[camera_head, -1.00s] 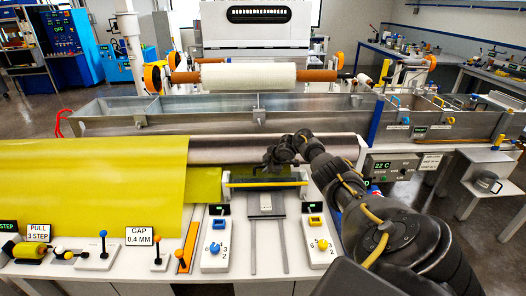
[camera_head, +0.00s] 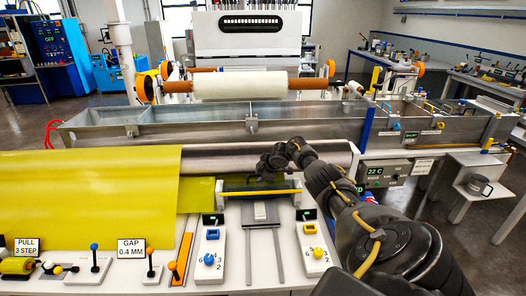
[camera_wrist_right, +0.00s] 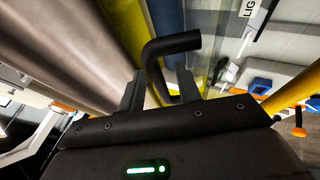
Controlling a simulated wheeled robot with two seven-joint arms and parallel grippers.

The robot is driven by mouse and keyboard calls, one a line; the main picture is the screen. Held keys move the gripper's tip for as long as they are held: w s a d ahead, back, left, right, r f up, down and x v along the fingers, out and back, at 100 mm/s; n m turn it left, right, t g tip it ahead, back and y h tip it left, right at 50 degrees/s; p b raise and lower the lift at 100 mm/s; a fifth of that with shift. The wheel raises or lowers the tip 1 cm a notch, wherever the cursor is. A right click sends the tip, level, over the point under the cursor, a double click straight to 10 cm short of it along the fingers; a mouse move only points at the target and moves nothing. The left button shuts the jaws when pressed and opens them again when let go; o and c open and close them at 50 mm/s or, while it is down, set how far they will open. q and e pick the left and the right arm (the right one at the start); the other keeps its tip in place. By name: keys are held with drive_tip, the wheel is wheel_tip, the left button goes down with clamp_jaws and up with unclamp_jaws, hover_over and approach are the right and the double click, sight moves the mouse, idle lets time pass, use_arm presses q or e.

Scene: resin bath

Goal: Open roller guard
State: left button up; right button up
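The roller guard (camera_head: 236,186) is a clear panel with a yellow front edge, in front of the steel roller (camera_head: 225,156) at the middle of the bench. A dark bent handle (camera_wrist_right: 172,45) shows close up in the right wrist view. My right gripper (camera_head: 264,172) is low over the guard and hides part of it. In the wrist view its two fingers (camera_wrist_right: 160,92) stand apart, with part of the handle between them and gaps visible beside it. A firm grip does not show. My left gripper is not in view.
A yellow sheet (camera_head: 85,205) covers the bench at left. Knob boxes (camera_head: 210,258) and small levers (camera_head: 94,262) stand along the front. A long metal trough (camera_head: 200,120) lies behind the roller, with a white roll (camera_head: 240,85) above it.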

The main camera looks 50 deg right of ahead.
drive_tip(key=shift+s+r, duration=0.2)
drive_tip(key=shift+r, duration=0.15)
drive_tip(key=v, duration=0.9)
drive_tip(key=shift+s+r, duration=0.25)
drive_tip(key=shift+s, duration=0.05)
drive_tip(key=shift+d, duration=0.1)
